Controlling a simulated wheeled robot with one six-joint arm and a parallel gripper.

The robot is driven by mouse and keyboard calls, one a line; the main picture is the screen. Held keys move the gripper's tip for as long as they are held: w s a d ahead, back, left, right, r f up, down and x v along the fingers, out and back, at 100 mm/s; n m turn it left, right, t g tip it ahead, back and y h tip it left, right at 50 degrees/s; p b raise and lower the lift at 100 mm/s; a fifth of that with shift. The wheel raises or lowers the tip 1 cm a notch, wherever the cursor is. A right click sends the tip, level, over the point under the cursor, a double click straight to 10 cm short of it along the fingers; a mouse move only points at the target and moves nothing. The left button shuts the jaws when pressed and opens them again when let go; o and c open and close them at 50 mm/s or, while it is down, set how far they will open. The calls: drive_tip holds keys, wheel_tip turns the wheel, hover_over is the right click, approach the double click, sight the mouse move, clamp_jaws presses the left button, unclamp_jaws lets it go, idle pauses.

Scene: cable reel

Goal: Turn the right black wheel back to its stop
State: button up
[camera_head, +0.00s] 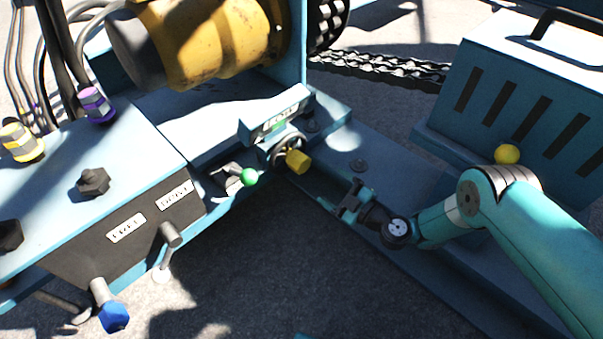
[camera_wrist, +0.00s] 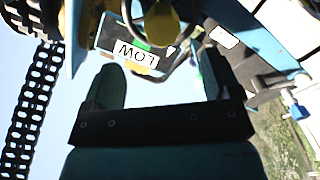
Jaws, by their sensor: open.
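Two black lobed wheels stand on the blue control box (camera_head: 125,140). The right one (camera_head: 93,181) is on the box top, and the left one (camera_head: 8,235) is cut by the picture's left edge. A black ring-shaped wheel (camera_head: 277,153) with a yellow knob (camera_head: 297,162) sits under the gauge, nearer my gripper; it also shows in the wrist view (camera_wrist: 187,42). My gripper (camera_head: 350,201) is open and empty, right of and below the ring wheel, apart from it. In the wrist view its two fingers (camera_wrist: 160,80) stand wide apart with nothing between them.
A green-knobbed lever (camera_head: 249,177) stands left of the ring wheel. A blue-knobbed lever (camera_head: 114,316) juts from the box front. The yellow reel (camera_head: 205,40) and chain (camera_head: 380,67) lie behind. A vented blue box (camera_head: 535,105) stands right. Open ground lies below.

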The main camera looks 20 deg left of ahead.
sight(306, 168)
drive_tip(key=b+x, duration=1.2)
drive_tip(key=shift+s, duration=0.1)
drive_tip(key=shift+c, duration=0.2)
drive_tip(key=c, duration=1.2)
drive_tip(key=shift+c, duration=0.2)
drive_tip(key=shift+s+a+n, duration=0.1)
drive_tip(key=shift+a+n, duration=0.05)
drive_tip(key=shift+n, duration=0.15)
